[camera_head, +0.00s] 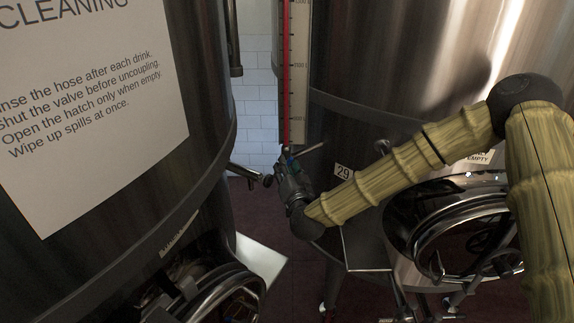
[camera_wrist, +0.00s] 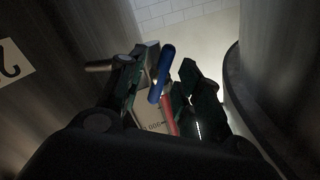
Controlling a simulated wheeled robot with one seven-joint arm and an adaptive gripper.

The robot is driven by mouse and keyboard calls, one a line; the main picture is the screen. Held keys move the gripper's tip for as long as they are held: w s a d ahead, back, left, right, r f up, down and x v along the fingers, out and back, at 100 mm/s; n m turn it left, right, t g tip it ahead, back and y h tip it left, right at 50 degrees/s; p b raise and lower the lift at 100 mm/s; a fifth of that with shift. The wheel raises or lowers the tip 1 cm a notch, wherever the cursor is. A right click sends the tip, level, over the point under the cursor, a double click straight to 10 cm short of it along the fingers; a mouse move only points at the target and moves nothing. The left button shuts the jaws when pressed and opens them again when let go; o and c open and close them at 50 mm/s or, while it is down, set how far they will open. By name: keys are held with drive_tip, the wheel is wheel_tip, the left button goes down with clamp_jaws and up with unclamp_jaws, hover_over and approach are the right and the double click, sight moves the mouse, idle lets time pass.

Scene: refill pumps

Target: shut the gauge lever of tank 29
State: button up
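Tank 29 (camera_head: 400,60) is the large steel tank at the right, with a "29" label (camera_head: 343,170). Its gauge (camera_head: 288,90) is an upright red column beside a pale scale. The lever with a blue grip (camera_wrist: 162,73) is at the gauge's foot in the wrist view; only a small bit of blue shows in the head view. My gripper (camera_head: 285,172) is at the gauge's foot. In the wrist view my gripper (camera_wrist: 172,88) has its dark fingers apart on either side of the blue grip. A gap shows at the right finger; contact at the left is unclear.
A second tank (camera_head: 215,100) with a cleaning notice (camera_head: 90,90) stands close on the left. A pipe with a dark tip (camera_head: 245,172) juts from it towards my gripper. A thin metal rod (camera_head: 308,149) sticks out beside the gauge. Round hatch wheels are below. The gap between tanks is narrow.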

drive_tip(key=shift+w, duration=0.2)
clamp_jaws()
drive_tip(key=shift+f+m+b, duration=0.2)
drive_tip(key=shift+m+b, duration=0.1)
drive_tip(key=shift+b, duration=0.35)
drive_tip(key=m+t+b, duration=0.1)
drive_tip(key=m+b, duration=0.5)
drive_tip(key=b, duration=0.3)
drive_tip(key=m+t+h+b, duration=0.1)
drive_tip(key=m+b, duration=0.5)
drive_tip(key=b, duration=0.3)
drive_tip(key=shift+a+f+h, duration=0.1)
drive_tip(key=shift+a+h, duration=0.05)
drive_tip(key=shift+h, duration=0.15)
drive_tip(key=shift+b, duration=0.35)
